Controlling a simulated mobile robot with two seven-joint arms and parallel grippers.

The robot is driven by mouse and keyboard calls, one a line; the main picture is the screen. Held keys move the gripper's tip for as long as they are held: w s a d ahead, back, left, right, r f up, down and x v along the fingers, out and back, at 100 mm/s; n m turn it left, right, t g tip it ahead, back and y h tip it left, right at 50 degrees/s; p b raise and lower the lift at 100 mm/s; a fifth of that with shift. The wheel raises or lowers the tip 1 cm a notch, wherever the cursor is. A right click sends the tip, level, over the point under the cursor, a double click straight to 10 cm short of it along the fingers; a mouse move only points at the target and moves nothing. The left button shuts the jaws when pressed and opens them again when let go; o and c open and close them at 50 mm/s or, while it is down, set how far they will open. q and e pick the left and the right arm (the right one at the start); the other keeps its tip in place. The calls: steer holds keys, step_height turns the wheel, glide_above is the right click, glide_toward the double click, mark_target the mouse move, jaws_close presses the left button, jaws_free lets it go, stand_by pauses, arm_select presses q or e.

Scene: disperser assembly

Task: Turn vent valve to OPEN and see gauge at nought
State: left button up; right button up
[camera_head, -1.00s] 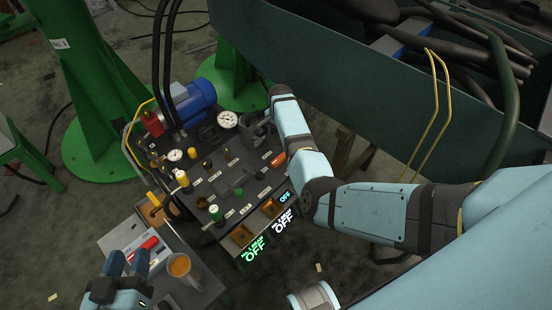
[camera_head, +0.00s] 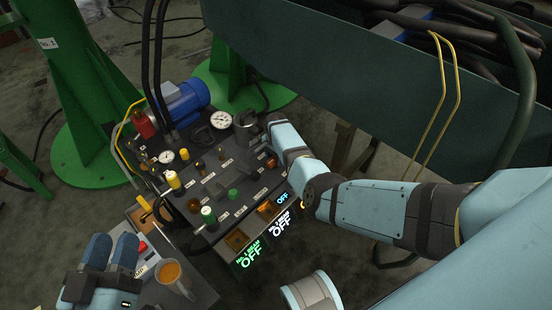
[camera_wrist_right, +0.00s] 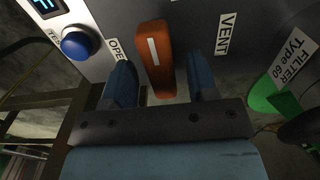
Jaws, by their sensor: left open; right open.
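The vent valve's orange handle (camera_wrist_right: 155,55) stands on the dark panel between a partly hidden label starting "OPE" (camera_wrist_right: 117,50) and the "VENT" label (camera_wrist_right: 226,35). My right gripper (camera_wrist_right: 158,66) is open, one blue finger on each side of the handle; I cannot tell whether they touch it. My left gripper (camera_head: 112,242) is open and empty at lower left.
Green (camera_head: 208,215) and yellow (camera_head: 173,180) valve handles stand on the panel. The panel front displays read OFF (camera_head: 283,197). A blue button (camera_wrist_right: 77,43) and green "FILTER" part (camera_wrist_right: 270,95) flank the vent valve.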

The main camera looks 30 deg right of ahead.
steer(key=c, duration=0.9)
